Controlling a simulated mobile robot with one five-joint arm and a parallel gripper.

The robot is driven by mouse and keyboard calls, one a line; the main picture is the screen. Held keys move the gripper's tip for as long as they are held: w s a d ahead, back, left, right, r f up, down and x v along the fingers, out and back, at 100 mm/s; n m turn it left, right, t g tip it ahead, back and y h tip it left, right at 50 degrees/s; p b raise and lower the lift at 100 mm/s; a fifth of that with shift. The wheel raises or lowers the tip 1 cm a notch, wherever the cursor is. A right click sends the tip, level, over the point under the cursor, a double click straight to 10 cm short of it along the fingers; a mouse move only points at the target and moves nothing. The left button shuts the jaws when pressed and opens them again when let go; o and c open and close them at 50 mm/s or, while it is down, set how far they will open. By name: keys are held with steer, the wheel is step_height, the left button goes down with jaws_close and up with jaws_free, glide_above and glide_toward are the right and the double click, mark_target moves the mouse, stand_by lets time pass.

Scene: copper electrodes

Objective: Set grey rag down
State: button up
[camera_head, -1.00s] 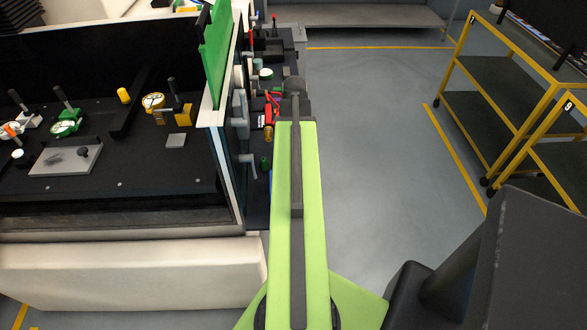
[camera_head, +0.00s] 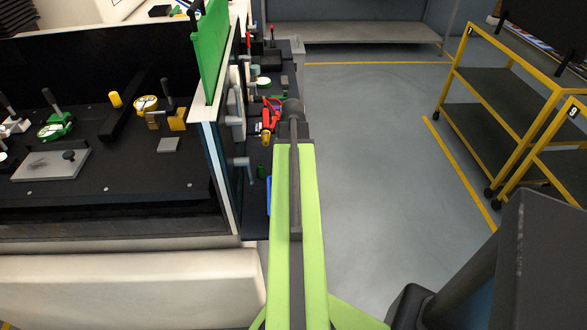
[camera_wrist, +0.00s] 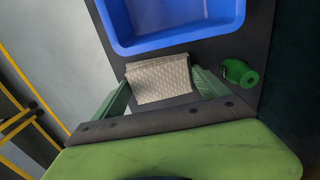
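The grey rag (camera_wrist: 160,80) is a folded, quilted pad in the wrist view. It sits between the two green fingers of my gripper (camera_wrist: 161,78), whose tips meet its left and right sides. My gripper looks shut on it. Below the rag is a dark bench top (camera_wrist: 253,40); I cannot tell whether the rag touches it. A blue tray (camera_wrist: 187,38) lies just beyond the rag. In the head view my arm hides the rag and the fingers.
A green bottle (camera_wrist: 240,73) is right of the rag. In the head view, red-handled tools (camera_head: 270,114) crowd the bench left of my arm. A green panel (camera_head: 209,50) stands upright beside them. Yellow-framed carts (camera_head: 500,95) stand right, with clear floor (camera_head: 375,150) between.

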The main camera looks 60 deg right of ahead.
steer(key=shift+o, duration=0.3)
step_height(320, 180, up, 12)
steer(key=p, duration=1.2)
steer(key=shift+r, duration=0.15)
